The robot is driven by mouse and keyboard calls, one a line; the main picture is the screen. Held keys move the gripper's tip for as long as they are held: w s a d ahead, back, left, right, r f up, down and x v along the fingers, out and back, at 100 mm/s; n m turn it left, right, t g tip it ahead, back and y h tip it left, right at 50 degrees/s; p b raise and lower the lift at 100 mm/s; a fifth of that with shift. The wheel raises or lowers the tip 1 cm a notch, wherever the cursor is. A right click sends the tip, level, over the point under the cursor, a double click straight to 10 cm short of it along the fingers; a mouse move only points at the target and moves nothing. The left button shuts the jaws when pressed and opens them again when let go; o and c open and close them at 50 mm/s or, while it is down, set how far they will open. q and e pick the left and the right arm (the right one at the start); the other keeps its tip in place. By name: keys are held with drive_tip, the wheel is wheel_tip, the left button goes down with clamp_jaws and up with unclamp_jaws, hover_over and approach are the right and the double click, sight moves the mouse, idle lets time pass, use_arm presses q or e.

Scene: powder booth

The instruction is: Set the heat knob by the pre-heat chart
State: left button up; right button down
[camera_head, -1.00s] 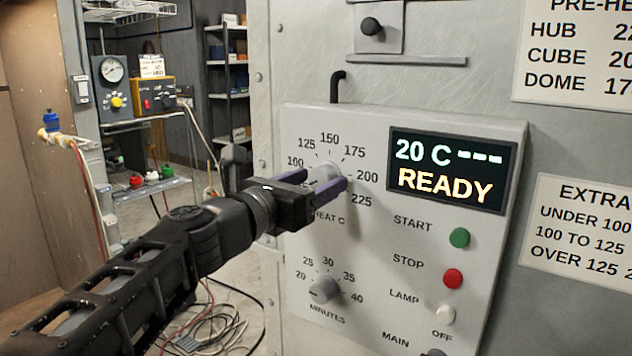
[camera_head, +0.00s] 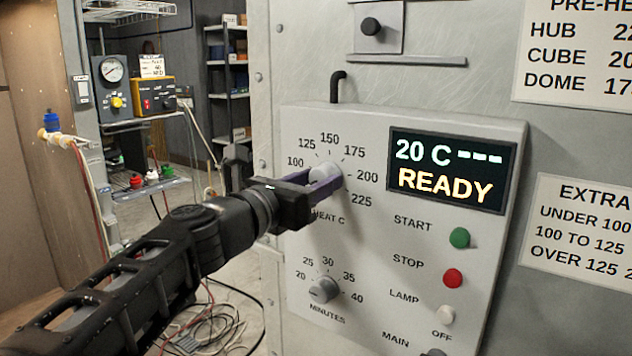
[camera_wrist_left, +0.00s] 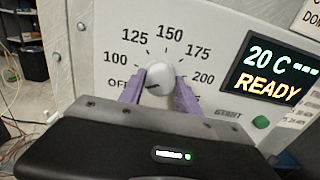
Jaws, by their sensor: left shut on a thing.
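The white heat knob (camera_head: 325,174) is on the grey control panel (camera_head: 375,290), ringed by marks from 100 to 225. In the left wrist view the knob (camera_wrist_left: 158,78) has a dark mark on its lower left, towards OFF. My left gripper (camera_head: 322,184) has its purple fingers on both sides of the knob, shut on it; they also show in the wrist view (camera_wrist_left: 158,88). The pre-heat chart (camera_head: 580,55) lists HUB, CUBE and DOME; its numbers are cut off at the right edge. The display (camera_head: 450,170) reads 20 C, dashes and READY.
Below the heat knob is the minutes knob (camera_head: 324,290). To its right are the green start button (camera_head: 459,238), red stop button (camera_head: 453,278) and white lamp button (camera_head: 446,315). An extra-time chart (camera_head: 585,230) is at the right. A bent black handle (camera_head: 337,86) sticks up above the panel.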

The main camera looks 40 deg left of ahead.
use_arm(q)
clamp_jaws()
drive_tip(key=shift+m, duration=0.4)
drive_tip(key=shift+f+m+b, duration=0.1)
drive_tip(key=shift+m+b, duration=7.9)
drive_tip(key=shift+m, duration=7.5)
